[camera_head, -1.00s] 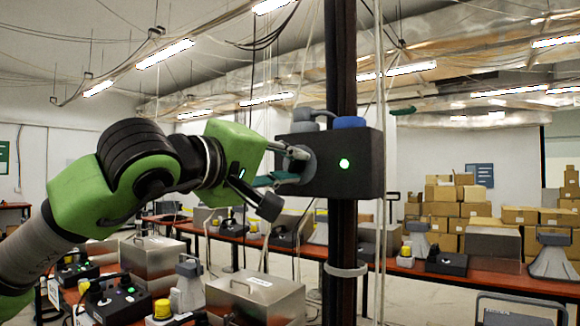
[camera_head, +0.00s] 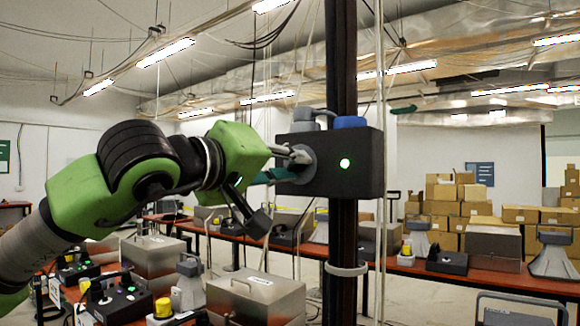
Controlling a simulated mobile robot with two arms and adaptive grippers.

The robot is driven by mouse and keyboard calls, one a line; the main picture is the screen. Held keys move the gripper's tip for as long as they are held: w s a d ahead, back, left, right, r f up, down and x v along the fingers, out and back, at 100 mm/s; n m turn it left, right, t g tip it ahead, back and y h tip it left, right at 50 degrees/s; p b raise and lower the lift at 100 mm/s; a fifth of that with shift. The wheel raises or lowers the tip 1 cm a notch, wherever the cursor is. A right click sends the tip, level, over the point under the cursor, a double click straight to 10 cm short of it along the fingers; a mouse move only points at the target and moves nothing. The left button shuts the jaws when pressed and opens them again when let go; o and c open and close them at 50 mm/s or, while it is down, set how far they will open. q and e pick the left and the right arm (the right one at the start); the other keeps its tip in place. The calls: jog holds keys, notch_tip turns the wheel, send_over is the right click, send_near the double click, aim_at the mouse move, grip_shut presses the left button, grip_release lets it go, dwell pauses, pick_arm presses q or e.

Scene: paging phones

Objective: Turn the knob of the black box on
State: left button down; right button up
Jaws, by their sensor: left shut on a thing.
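The black box (camera_head: 362,180) is fixed to a dark upright post at the middle of the view. A green light glows on its front face. Its round grey knob (camera_head: 305,164) is on the box's left side. My left gripper (camera_head: 290,166) reaches in from the left, with its fingers shut on the knob. The fingers partly hide the knob, so its exact turn angle is hard to tell. My right gripper is not in view.
The dark post (camera_head: 342,252) with pale cables beside it stands in front of the tables. Metal cases (camera_head: 255,297) and control boxes (camera_head: 118,302) crowd the table at lower left. Stacked cartons (camera_head: 460,205) are far at the right.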

pick_arm(q)
jog(key=shift+d+f, duration=0.1)
jog(key=shift+f, duration=0.1)
jog(key=c, duration=1.8)
grip_release()
jog(key=shift+r, duration=0.1)
jog(key=v, duration=1.2)
